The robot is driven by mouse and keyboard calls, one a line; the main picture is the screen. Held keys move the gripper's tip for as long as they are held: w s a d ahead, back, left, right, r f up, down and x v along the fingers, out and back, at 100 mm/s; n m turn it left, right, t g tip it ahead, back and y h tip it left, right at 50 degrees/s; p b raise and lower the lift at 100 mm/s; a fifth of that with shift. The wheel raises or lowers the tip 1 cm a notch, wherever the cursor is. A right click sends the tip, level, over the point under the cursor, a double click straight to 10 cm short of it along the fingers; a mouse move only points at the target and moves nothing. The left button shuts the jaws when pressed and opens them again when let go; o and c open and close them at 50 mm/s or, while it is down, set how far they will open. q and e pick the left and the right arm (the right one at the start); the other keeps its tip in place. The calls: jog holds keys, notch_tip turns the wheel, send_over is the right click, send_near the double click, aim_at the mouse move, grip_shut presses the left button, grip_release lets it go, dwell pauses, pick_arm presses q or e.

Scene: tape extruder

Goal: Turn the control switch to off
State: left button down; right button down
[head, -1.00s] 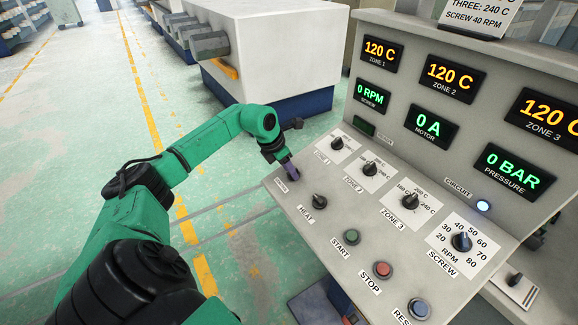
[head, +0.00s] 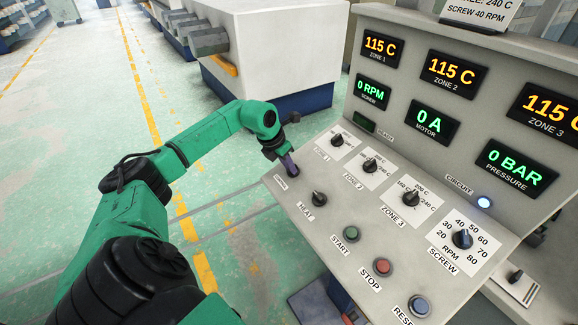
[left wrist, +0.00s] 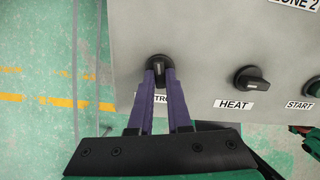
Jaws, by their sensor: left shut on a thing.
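The control switch (left wrist: 158,66) is a black knob with a pale mark, at the left corner of the grey sloped panel in the left wrist view. Its label is partly hidden behind my fingers. My left gripper (left wrist: 159,78) has its two purple fingers closed on both sides of this knob. In the head view my left gripper (head: 288,163) is at the panel's left corner and hides the knob. The knob's exact setting is hard to read.
On the panel are the heat switch (head: 319,199), zone knobs, the screw knob (head: 462,239), and green start (head: 351,234) and red stop (head: 383,266) buttons. Displays above read 115 C and 0 RPM. Green floor lies open to the left.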

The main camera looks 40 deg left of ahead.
pick_arm(q)
jog(key=n, duration=0.3)
jog(key=shift+r+n, duration=0.15)
jog(key=shift+n, duration=0.15)
jog(key=n, duration=0.3)
jog(key=shift+w+n, duration=0.1)
jog(key=shift+n, duration=0.2)
jog(key=n, duration=0.4)
jog(key=shift+r+n+y, duration=0.1)
jog(key=shift+n+y, duration=0.2)
jog(key=shift+w+d+n+p, duration=0.1)
jog(key=shift+n+p, duration=0.25)
jog(key=shift+n, duration=1.55)
jog(key=c, duration=1)
grip_release()
jog(key=shift+o, duration=0.7)
